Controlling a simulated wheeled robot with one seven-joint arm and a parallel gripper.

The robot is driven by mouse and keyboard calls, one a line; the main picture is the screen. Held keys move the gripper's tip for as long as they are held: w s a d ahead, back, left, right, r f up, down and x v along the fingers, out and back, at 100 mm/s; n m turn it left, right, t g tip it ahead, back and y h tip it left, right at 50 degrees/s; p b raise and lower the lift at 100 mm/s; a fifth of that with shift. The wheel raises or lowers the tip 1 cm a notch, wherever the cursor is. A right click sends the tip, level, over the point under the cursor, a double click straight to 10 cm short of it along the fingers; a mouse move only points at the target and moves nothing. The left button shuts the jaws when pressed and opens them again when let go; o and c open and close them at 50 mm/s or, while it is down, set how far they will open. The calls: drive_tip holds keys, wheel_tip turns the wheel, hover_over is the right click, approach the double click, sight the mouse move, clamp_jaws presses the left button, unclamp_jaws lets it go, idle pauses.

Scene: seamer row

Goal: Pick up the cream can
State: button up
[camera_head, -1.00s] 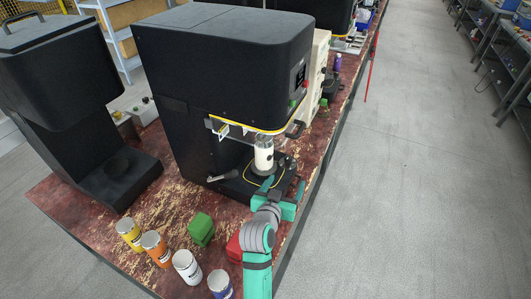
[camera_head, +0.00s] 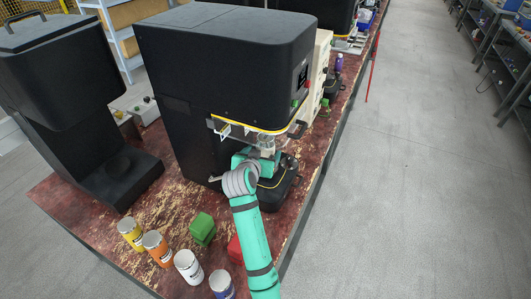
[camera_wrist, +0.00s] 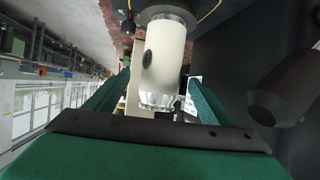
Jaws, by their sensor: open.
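The cream can (camera_wrist: 165,50) stands in the big black seamer (camera_head: 225,70). The wrist view shows its pale body with a dark spot and a shiny clear-looking end. In the head view only its upper part (camera_head: 266,145) shows; my gripper hides the rest. My gripper (camera_head: 257,160) is at the can, below the seamer's head. In the wrist view my gripper (camera_wrist: 158,88) is open, with one green finger on each side of the can. I cannot tell whether either finger touches it.
Yellow (camera_head: 131,234), orange (camera_head: 157,248), white (camera_head: 188,265) and purple-and-white (camera_head: 221,284) cans stand along the table's front. A green block (camera_head: 202,228) and a red object (camera_head: 236,249) are behind them. A lever (camera_head: 298,129) juts from the seamer's front.

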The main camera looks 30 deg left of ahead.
drive_tip(key=shift+x, duration=2.65)
drive_tip(key=shift+s+f, duration=0.1)
drive_tip(key=shift+f, duration=0.05)
drive_tip(key=shift+c, duration=0.3)
drive_tip(key=c, duration=1.5)
